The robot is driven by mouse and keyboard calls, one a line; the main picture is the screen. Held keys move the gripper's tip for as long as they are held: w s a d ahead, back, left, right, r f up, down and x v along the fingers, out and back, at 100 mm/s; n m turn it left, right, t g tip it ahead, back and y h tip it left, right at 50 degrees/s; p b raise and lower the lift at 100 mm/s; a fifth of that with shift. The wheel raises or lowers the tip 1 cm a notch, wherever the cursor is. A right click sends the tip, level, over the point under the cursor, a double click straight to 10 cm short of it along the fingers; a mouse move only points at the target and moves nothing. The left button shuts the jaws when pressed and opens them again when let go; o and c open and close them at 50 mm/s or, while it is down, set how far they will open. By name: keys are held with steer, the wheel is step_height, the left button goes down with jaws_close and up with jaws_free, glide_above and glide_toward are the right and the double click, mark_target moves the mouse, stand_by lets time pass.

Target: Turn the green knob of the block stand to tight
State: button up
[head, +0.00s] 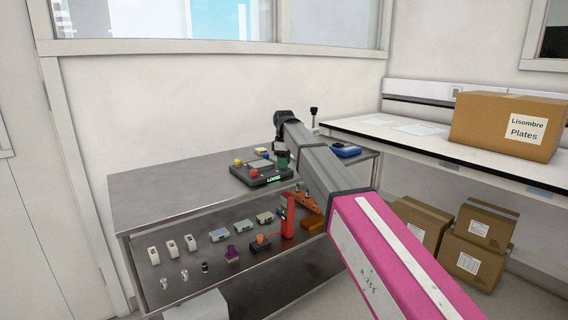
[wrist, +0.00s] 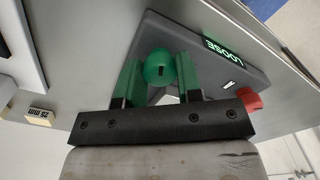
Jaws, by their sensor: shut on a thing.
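The block stand (head: 245,177) is a dark grey base on the metal table's top, with a red knob and a yellow knob showing. Its green-lit label (head: 273,180) reads LOOSE, and the label also shows in the wrist view (wrist: 222,50). The green knob (wrist: 160,67) is round with a dark slot, and sits between the two green fingers of my gripper (wrist: 158,80). My gripper is shut on it. In the head view my gripper (head: 282,160) is over the stand's right side and hides the green knob.
A red knob (wrist: 249,99) is close to my gripper's right side. A yellow block marked 25 mm (wrist: 38,115) is at the left. A blue device (head: 345,150) stands right of my arm. The lower shelf (head: 180,293) holds several small items. The table's left part is clear.

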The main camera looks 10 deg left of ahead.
steer(key=m, duration=1.4)
stand_by(0.4)
steer(key=o, duration=0.9)
steer(key=shift+o, duration=0.2)
steer(key=shift+r, duration=0.1)
step_height(320, 180, up, 11)
steer(key=shift+f, duration=0.2)
